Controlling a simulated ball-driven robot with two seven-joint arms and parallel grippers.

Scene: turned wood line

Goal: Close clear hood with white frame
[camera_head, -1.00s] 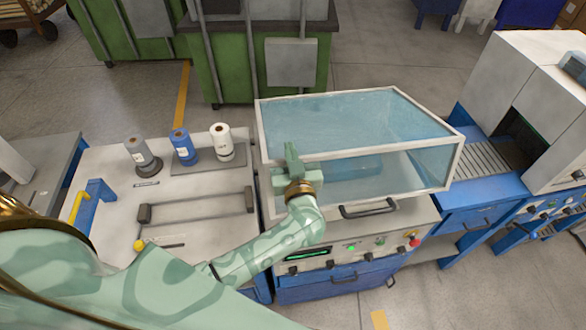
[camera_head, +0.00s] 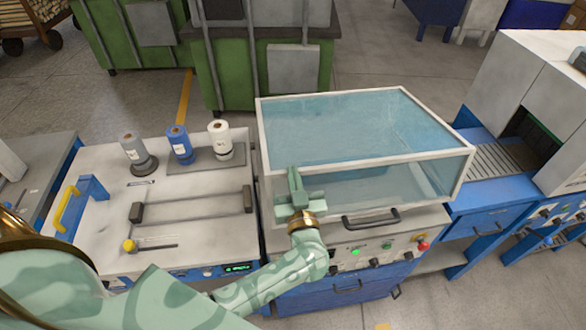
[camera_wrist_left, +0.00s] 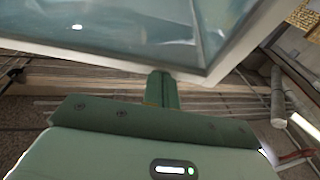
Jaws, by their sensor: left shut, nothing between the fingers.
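The clear hood with its white frame (camera_head: 365,162) sits over the blue and white machine in the middle of the head view. Its lower front edge looks down close to the machine's top; I cannot tell whether a small gap is left. A dark handle (camera_head: 370,218) is at its front. My left gripper (camera_head: 293,178) is upright in front of the hood's left front part, shut and empty, and hides part of the front frame. In the left wrist view its finger tip (camera_wrist_left: 161,78) is close by the hood's white frame (camera_wrist_left: 215,78); contact is unclear. My right gripper is out of view.
A bench (camera_head: 95,215) with several rolls on it, a bar and a yellow-handled part stands at left. A roller conveyor (camera_head: 495,160) and a white tunnel machine (camera_head: 550,110) stand at right. Green cabinets (camera_head: 225,70) are behind. Buttons (camera_head: 388,245) line the machine's front.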

